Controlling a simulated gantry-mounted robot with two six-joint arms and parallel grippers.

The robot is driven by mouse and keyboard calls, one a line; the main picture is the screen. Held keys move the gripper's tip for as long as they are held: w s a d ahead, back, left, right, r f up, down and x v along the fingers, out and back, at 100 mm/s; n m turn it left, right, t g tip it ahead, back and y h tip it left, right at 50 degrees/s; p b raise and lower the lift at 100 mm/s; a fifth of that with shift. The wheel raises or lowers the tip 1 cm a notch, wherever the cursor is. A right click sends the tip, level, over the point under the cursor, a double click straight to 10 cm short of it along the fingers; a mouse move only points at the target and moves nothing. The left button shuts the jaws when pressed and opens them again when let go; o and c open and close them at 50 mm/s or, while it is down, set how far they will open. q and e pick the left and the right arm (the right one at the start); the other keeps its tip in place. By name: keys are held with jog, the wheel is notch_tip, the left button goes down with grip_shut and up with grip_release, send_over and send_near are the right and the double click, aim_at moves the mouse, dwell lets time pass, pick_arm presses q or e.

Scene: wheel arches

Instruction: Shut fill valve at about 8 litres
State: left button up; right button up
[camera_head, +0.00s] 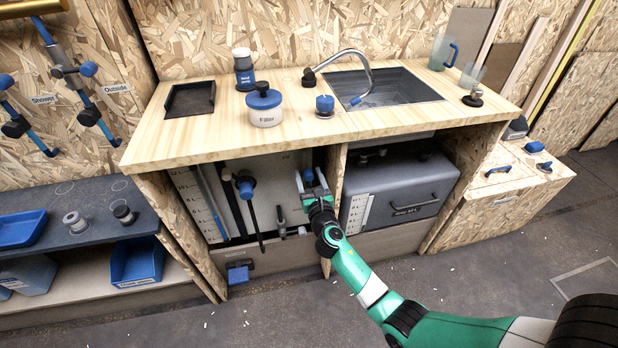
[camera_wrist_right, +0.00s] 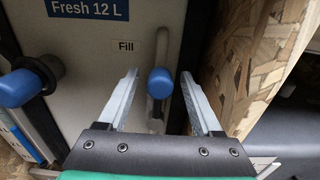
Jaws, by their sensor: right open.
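The fill valve has a blue knob (camera_wrist_right: 160,82) on a grey lever or pipe below the "Fill" label; the knob also shows in the head view (camera_head: 308,175). My right gripper (camera_wrist_right: 158,76) is open, its fingers on either side of the knob with gaps showing. It reaches into the bay in the head view (camera_head: 311,180). My left gripper is out of view.
A wooden divider (camera_head: 335,170) stands close right of my right gripper. A second blue knob (camera_wrist_right: 20,87) sticks out at the left in the wrist view. The grey tank (camera_head: 400,195) fills the right bay. The counter (camera_head: 215,130) carries a filter jar (camera_head: 264,107) and the sink.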

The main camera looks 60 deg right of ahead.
grip_shut()
dwell(1.3)
